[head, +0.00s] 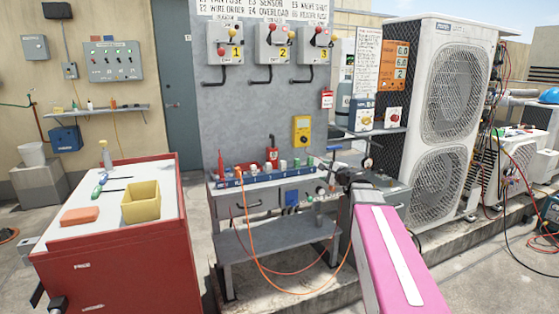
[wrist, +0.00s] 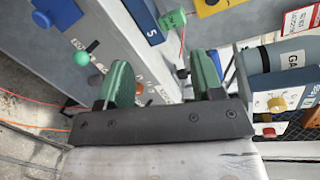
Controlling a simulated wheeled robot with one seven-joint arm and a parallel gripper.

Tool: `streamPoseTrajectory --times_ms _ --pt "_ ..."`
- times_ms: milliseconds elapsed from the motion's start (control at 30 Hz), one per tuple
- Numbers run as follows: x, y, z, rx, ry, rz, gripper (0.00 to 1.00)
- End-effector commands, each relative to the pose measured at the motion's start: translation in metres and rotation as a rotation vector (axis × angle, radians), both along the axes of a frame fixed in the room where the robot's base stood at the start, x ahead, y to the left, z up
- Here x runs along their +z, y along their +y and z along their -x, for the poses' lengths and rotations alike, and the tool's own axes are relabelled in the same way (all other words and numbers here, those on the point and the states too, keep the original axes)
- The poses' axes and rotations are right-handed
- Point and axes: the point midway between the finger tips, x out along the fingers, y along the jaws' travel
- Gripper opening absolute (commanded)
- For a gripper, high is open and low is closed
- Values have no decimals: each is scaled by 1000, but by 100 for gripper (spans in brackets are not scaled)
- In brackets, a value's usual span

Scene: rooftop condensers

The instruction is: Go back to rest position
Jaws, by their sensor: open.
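My gripper (wrist: 163,78) shows in the wrist view with its two green fingers apart and nothing visible between them. It is over the front edge of the grey workbench (wrist: 95,35), whose face carries small coloured knobs, including a green one (wrist: 82,59). In the head view my pink arm reaches from the lower right toward the right end of the workbench (head: 265,240). The fingers are too small to make out clearly there.
A red cart (head: 110,260) with a yellow bin (head: 141,202) stands at left. Tall condenser units (head: 450,120) stand at right. An orange cable (head: 243,230) hangs before the bench. In the wrist view a grey gas cylinder (wrist: 270,58) is close right of the fingers.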

Motion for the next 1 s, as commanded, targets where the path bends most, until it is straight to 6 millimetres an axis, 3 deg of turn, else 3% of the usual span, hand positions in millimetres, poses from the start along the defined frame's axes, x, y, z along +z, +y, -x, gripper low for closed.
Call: streamPoseTrajectory --times_ms 267,367,533,700,833,1000 --pt "-74 31 42 177 78 313 61" --pt "-116 42 70 290 128 485 61" --pt "-193 50 134 546 242 818 61" --pt "-254 39 201 817 373 1114 61" --pt "-281 24 242 992 462 1279 61" --pt "-295 10 269 1119 533 1393 61"
